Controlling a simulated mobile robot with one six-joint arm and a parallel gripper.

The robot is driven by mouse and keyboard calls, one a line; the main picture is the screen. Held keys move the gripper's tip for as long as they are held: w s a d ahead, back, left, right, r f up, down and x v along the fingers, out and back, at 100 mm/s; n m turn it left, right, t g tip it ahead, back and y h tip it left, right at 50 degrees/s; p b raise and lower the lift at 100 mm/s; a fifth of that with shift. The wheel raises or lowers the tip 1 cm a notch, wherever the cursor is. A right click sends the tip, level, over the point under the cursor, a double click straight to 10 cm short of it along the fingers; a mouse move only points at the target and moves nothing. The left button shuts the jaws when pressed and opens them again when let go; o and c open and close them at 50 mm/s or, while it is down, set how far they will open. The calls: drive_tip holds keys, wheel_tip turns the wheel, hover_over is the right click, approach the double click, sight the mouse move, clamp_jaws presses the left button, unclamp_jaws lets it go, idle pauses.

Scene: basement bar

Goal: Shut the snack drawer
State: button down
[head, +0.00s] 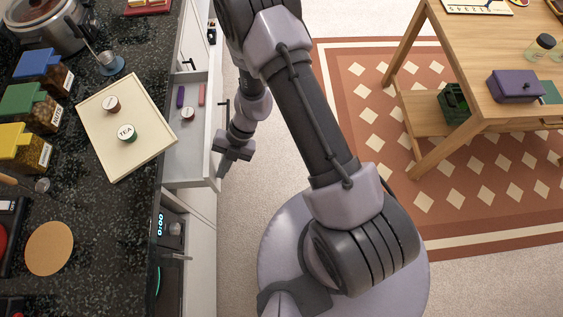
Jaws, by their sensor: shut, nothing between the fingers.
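The snack drawer (213,133) is pulled out from the white cabinet at the left in the head view. Inside it lie a purple bar (180,97), a pink bar (201,94) and a small round labelled tub (188,114). A dark handle (223,110) shows on the drawer's front. My gripper (221,170) is shut and empty, pointing down at the drawer's front near its lower end in the picture. I cannot tell whether it touches the front.
The black speckled counter (95,225) holds a cream tray (150,146) with two labelled tubs, several colour-lidded jars and a cork mat (49,248). An appliance with a lit clock (160,223) is below.

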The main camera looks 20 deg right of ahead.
sight(200, 179)
drive_tip(key=shift+w+a+p, duration=0.15)
drive_tip(key=shift+w+a, duration=0.15)
drive_tip(key=shift+a, duration=0.6)
drive_tip(key=shift+w+a+p, duration=0.15)
drive_tip(key=shift+w+a, duration=0.15)
drive_tip(key=shift+a, duration=0.65)
drive_tip(key=shift+w+a+p, duration=0.15)
drive_tip(key=shift+w+a, duration=0.15)
drive_tip(key=shift+a, duration=0.6)
